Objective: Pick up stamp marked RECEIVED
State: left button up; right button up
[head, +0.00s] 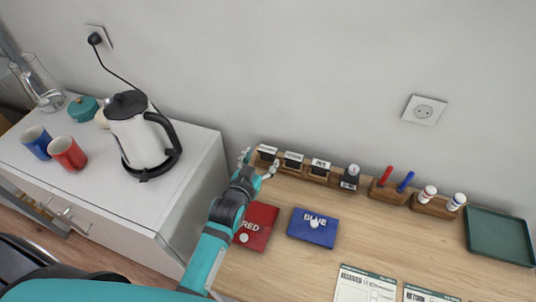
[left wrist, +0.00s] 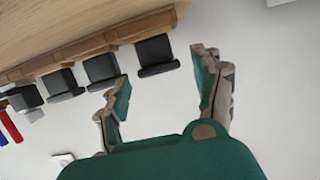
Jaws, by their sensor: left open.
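Several black stamps with white labels stand in a wooden rack along the wall. The leftmost stamp (head: 266,153) is closest to my left gripper (head: 259,164); beside it are a middle stamp (head: 292,160) and a third stamp (head: 319,168). The labels are too small to tell which reads RECEIVED. In the left wrist view, the end stamp (left wrist: 156,54) lies just beyond the gap between the fingers of my left gripper (left wrist: 163,78). The gripper is open and empty, with no visible contact. My right gripper is out of view.
A dater-like stamp (head: 350,177), red and blue markers (head: 386,174), and white-capped items (head: 428,193) continue the row. A green tray (head: 500,237) is far right. A kettle (head: 138,135) stands on the left cabinet.

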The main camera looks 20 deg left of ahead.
aim_at(266, 153)
pick_arm(q)
jog(key=shift+w+d, duration=0.1)
jog(key=shift+w, duration=0.95)
jog(key=x, duration=0.3)
jog(key=shift+w+d+f+p, duration=0.1)
jog(key=shift+w+f+p, duration=0.05)
jog(key=shift+p, duration=0.25)
jog(key=c, duration=0.9)
jog(key=shift+c, duration=0.2)
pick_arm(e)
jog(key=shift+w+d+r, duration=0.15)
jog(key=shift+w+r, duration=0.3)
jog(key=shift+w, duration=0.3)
